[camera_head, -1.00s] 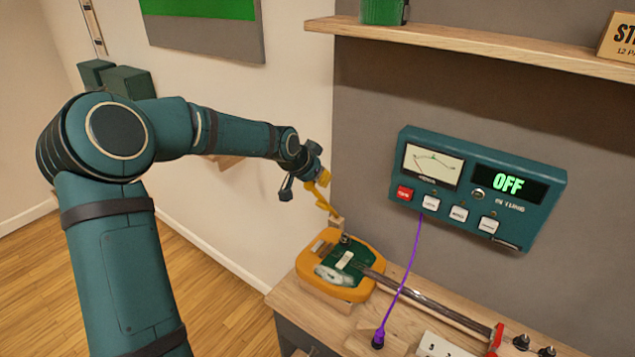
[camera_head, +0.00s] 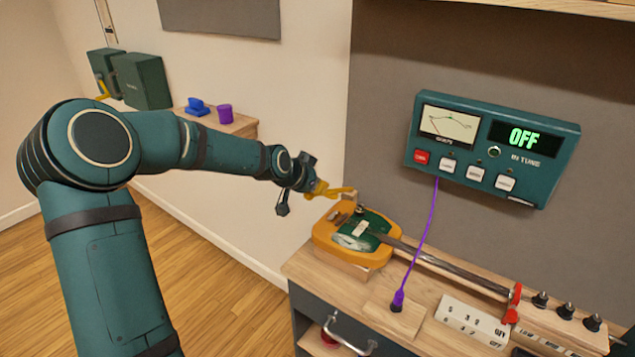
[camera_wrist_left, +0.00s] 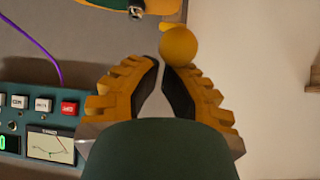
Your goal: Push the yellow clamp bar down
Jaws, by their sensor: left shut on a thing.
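The yellow clamp bar (camera_head: 338,191) lies nearly level over the left end of the orange instrument body (camera_head: 330,242) on the bench. My left gripper (camera_head: 318,188) is at the bar's outer end, left of the instrument. In the left wrist view its two ridged yellow fingers (camera_wrist_left: 163,78) close in on a round yellow knob (camera_wrist_left: 179,45), and it is shut on the clamp bar. The green top plate (camera_head: 372,226) of the instrument shows just under the bar. My right gripper is in neither view.
A teal tuner box (camera_head: 490,150) reading OFF hangs on the grey wall, with a purple cable (camera_head: 428,230) down to the bench (camera_head: 300,262). The instrument's neck runs right to a red clamp (camera_head: 512,303). A side shelf (camera_head: 230,124) holds blue and purple items.

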